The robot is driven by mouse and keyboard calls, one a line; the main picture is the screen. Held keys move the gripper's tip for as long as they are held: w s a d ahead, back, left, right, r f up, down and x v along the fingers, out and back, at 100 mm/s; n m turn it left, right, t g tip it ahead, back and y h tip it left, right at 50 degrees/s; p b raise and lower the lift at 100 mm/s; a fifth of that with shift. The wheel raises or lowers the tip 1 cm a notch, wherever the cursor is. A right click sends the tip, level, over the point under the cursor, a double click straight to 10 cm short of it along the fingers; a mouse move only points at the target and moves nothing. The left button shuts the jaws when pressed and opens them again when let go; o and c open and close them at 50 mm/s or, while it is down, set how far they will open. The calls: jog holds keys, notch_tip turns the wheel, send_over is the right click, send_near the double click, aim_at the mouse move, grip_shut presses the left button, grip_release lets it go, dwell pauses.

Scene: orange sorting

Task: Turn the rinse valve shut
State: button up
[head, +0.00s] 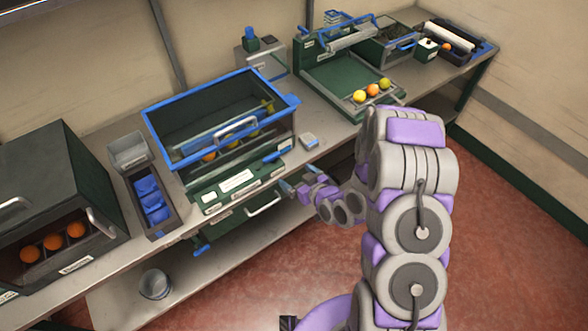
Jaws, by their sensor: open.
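No part in the head view can be surely told as the rinse valve; labels are too small to read. Candidate blue parts are a small blue lever (272,157) on the front right of the blue-rimmed bin, a blue knob (250,38) on a grey box behind it, and a blue handle (326,27) on the green tray unit. My gripper (298,181) is open and appears empty. It is in front of the bench edge, below and right of the blue lever and apart from it in the picture.
A blue-rimmed bin (152,119) holds fruit. The green tray (330,82) carries several fruits. A dark cabinet (92,165) with oranges stands left, beside a narrow blue-lined tray (133,186). A grey bucket (155,284) sits on the lower shelf. Red floor (500,240) is clear at right.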

jog(key=shift+s+d+r+p, duration=0.25)
jog(key=shift+s+p, duration=0.1)
jog(key=shift+p, duration=0.2)
dwell(0.4)
jog(key=s+d+r+m+g+h+b, duration=0.25)
jog(key=s+d+r+g+h, duration=0.4)
jog(key=s+d+r, duration=0.4)
jog(key=s+r+m+g+b, duration=0.1)
jog(key=s+r, duration=0.5)
jog(key=s, duration=0.7)
jog(key=s+r+m+g+b, duration=0.1)
jog(key=s+r+m+g, duration=0.2)
jog(key=s, duration=1)
notch_tip(320, 180, up, 3)
jog(key=shift+f+g+h+b, duration=0.15)
jog(key=shift+g+h+b, duration=0.2)
jog(key=shift+g, duration=0.9)
